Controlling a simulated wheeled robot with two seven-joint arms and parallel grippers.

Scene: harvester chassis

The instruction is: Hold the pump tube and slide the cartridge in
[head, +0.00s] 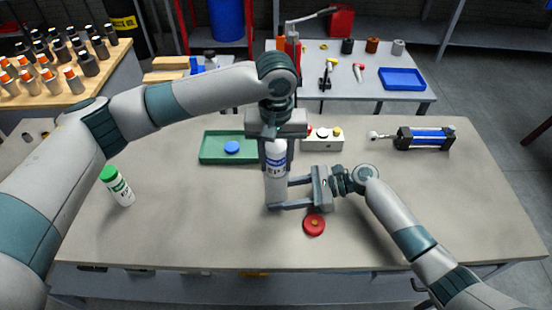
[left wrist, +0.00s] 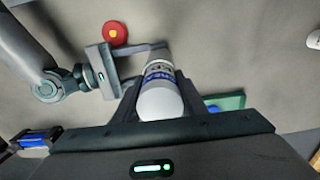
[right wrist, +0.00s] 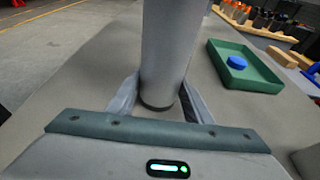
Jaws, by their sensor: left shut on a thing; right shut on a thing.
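A white cartridge (head: 276,150) with a blue label stands upright above a grey pump tube (head: 275,190) in the middle of the workbench. My left gripper (head: 276,166) is shut on the cartridge from above; the cartridge's rounded white end (left wrist: 160,103) shows between its fingers in the left wrist view. My right gripper (head: 277,195) is shut around the lower part of the tube from the right; the right wrist view shows the tube (right wrist: 168,50) upright between its fingers, with a dark base ring. The cartridge and tube are in line; I cannot tell how far one is inside the other.
A green-capped bottle (head: 118,187) stands left; a black-blue cylinder (head: 425,138) lies right. The front right is clear.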

